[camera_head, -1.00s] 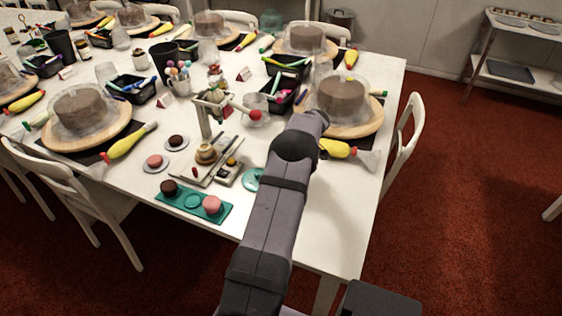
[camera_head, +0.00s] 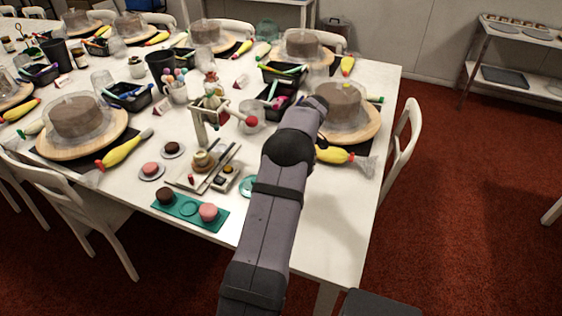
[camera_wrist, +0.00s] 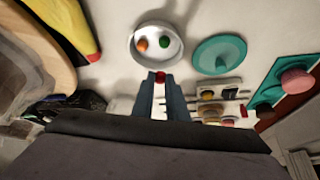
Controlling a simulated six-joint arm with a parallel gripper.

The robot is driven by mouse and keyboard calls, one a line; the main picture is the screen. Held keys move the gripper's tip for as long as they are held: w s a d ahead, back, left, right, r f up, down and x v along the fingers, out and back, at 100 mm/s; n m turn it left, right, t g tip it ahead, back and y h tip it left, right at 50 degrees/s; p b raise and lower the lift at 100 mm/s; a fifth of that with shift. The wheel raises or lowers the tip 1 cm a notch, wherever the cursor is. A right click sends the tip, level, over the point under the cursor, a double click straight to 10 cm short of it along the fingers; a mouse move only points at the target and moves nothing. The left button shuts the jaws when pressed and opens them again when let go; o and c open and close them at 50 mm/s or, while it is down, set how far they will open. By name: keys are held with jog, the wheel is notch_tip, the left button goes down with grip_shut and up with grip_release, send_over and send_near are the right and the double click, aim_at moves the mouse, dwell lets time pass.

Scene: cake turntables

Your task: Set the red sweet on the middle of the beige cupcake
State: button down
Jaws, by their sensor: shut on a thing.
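In the wrist view my gripper (camera_wrist: 160,82) is shut on a small red sweet (camera_wrist: 160,77), held at the fingertips. The sweet appears in front of the near rim of a white dish (camera_wrist: 133,52); I cannot tell its height. The dish holds an orange sweet (camera_wrist: 142,45) and a green sweet (camera_wrist: 164,41). In the head view the beige cupcake (camera_head: 202,163) stands upright on the small pale stand in the middle of the near table. In that view my gripper and the red sweet are hidden behind my arm. I cannot pick out the cupcake surely in the wrist view.
A teal disc (camera_wrist: 219,55) lies right of the dish. A teal tray (camera_head: 189,209) with a dark and a pink cake lies at the table's front edge. A yellow piping bag (camera_head: 335,155) lies to the right.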

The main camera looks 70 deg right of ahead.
jog(key=shift+r, duration=1.85)
